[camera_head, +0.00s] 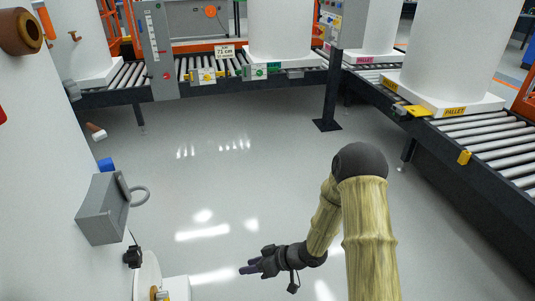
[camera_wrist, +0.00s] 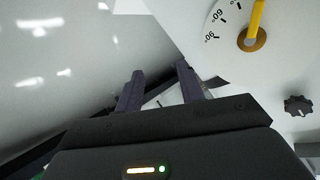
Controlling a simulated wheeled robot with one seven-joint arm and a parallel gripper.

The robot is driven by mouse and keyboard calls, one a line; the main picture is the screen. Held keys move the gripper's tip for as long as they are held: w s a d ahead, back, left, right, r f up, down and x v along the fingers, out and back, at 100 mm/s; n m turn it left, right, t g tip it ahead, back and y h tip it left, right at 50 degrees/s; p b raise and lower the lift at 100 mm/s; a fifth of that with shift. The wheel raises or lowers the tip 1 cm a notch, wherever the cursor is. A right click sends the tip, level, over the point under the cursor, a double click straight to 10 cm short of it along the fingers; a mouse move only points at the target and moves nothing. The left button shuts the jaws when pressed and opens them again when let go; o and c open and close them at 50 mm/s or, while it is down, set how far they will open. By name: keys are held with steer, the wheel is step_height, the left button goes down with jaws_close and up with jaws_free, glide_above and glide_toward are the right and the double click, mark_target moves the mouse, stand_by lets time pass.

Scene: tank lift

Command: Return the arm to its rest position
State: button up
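My gripper (camera_head: 250,267) is at the lower middle of the head view, at the end of my bent, tan-sleeved arm. It is held over the grey floor and points left towards the white tank (camera_head: 45,180). In the wrist view my gripper (camera_wrist: 160,72) shows two dark fingers standing apart. I see nothing held between them. Beyond the right finger is a white panel with a dial (camera_wrist: 252,38), which has a yellow pointer, and a black knob (camera_wrist: 299,106).
A grey box (camera_head: 100,212) with a ring handle sticks out from the white tank at left. Roller conveyors (camera_head: 480,130) with white pallets run along the back and right. A dark post (camera_head: 331,90) stands on the floor. The middle floor (camera_head: 215,170) is clear.

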steer(key=w+d+r+m+t+h, duration=0.1)
steer(key=d+r+m+t+h, duration=0.1)
steer(key=d+r+h, duration=0.4)
steer(key=w+d+r+m+t+h, duration=0.1)
steer(key=w+d+r+m+h, duration=0.2)
steer(key=d, duration=0.6)
steer(key=s+d+r+m+g+h, duration=0.1)
steer(key=s+d+r+m, duration=0.2)
steer(key=s+r, duration=0.35)
steer(key=s+d+r+m+g+h, duration=0.15)
steer(key=s+r, duration=0.25)
steer(key=s, duration=0.5)
steer(key=w+p+v, duration=0.3)
steer(key=p+v, duration=1.3)
steer(key=w+d+r+p+v, duration=0.1)
steer(key=w+p+v, duration=0.3)
steer(key=p+v, duration=1.2)
steer(key=shift+d+r+p, duration=0.35)
steer(key=shift+d+p, duration=0.1)
steer(key=shift+p, duration=0.25)
steer(key=shift+m+y, duration=0.25)
